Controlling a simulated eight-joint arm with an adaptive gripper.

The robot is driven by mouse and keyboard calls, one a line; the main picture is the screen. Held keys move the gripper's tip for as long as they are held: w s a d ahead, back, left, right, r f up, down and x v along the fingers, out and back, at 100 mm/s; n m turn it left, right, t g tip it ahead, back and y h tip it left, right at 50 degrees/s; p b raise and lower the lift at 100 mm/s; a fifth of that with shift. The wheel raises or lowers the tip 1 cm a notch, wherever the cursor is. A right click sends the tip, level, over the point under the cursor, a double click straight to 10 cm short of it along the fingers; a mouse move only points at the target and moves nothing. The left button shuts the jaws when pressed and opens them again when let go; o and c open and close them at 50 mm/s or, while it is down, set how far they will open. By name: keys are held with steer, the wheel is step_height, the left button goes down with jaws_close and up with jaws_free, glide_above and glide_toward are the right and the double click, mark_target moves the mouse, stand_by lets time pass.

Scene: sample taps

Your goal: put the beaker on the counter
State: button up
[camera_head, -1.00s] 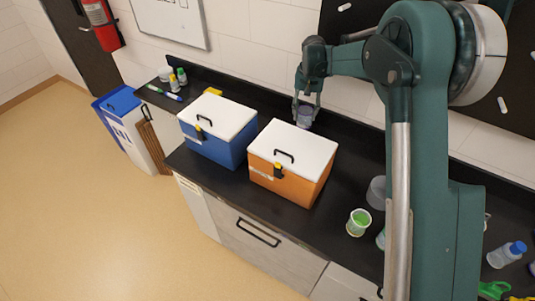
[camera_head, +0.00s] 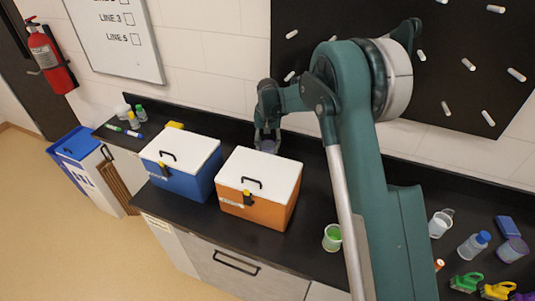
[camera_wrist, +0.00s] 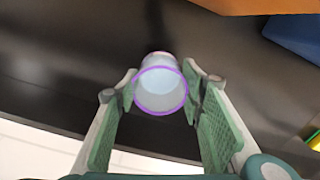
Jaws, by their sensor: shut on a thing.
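The beaker (camera_wrist: 160,92) is clear with a purple rim. In the wrist view I look down on its open top, between the fingertips of my gripper (camera_wrist: 162,82). My gripper is shut on it. In the head view my gripper (camera_head: 267,136) points down at the back of the black counter (camera_head: 245,232), behind the orange cooler, and the beaker (camera_head: 267,146) shows partly between the fingers. I cannot tell whether its base touches the counter.
An orange cooler (camera_head: 252,213) and a blue cooler (camera_head: 187,186) with white lids stand in front and to the left. A green-filled cup (camera_head: 332,238) is right of them. Bottles, cups and colored clamps crowd the right end. The wall board (camera_head: 440,60) is behind.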

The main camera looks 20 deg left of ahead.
steer(key=shift+f, duration=1.85)
steer(key=shift+f, duration=0.15)
steer(key=o, duration=1.2)
steer(key=shift+r, duration=0.2)
step_height(320, 180, up, 12)
steer(key=shift+f, duration=0.1)
